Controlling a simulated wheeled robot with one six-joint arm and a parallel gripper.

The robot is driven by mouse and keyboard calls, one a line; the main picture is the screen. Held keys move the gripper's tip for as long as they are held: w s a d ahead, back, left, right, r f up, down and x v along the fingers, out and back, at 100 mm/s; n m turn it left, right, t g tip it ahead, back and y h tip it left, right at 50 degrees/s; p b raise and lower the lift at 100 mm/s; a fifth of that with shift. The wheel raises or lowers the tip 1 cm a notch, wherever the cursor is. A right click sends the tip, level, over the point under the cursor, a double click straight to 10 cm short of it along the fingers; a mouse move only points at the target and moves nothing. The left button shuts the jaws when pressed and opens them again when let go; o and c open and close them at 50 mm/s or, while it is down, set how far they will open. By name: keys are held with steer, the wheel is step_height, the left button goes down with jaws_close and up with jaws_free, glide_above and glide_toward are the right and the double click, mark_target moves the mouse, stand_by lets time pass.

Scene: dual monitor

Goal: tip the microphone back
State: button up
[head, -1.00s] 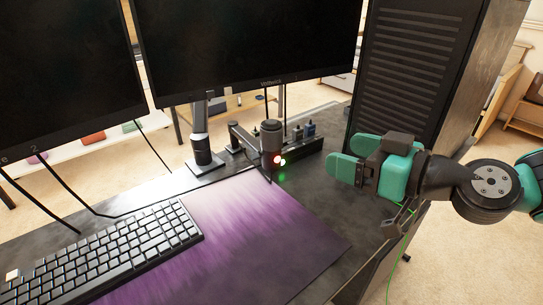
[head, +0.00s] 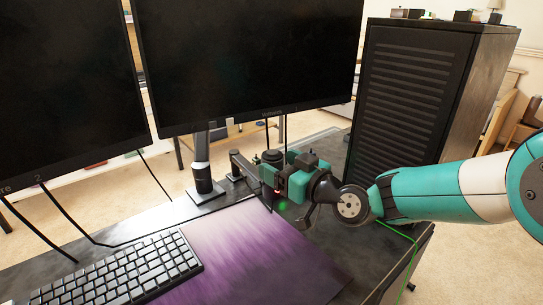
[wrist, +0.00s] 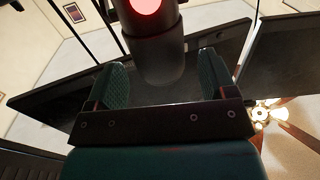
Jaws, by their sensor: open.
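The microphone (head: 271,155) is a dark cylinder on a jointed desk arm below the right monitor. In the head view my gripper (head: 277,172) is at it and hides most of its body. In the wrist view the microphone (wrist: 152,45) shows large, with a round red light, between the two green fingers (wrist: 164,80). The fingers are open, with a gap on each side of the microphone, and they do not grip it. I cannot tell whether any part of my gripper touches it.
Two monitors (head: 245,65) stand behind the microphone. A dark vented cabinet (head: 408,100) rises on the right, beside my arm. A keyboard (head: 125,272) and a purple desk mat (head: 240,250) lie in front. Cables hang near the monitor stand (head: 202,170).

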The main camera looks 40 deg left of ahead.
steer(key=shift+w+a, duration=0.15)
steer(key=shift+a, duration=0.65)
steer(key=shift+w+a, duration=0.15)
steer(key=shift+a, duration=0.6)
steer(key=c, duration=0.9)
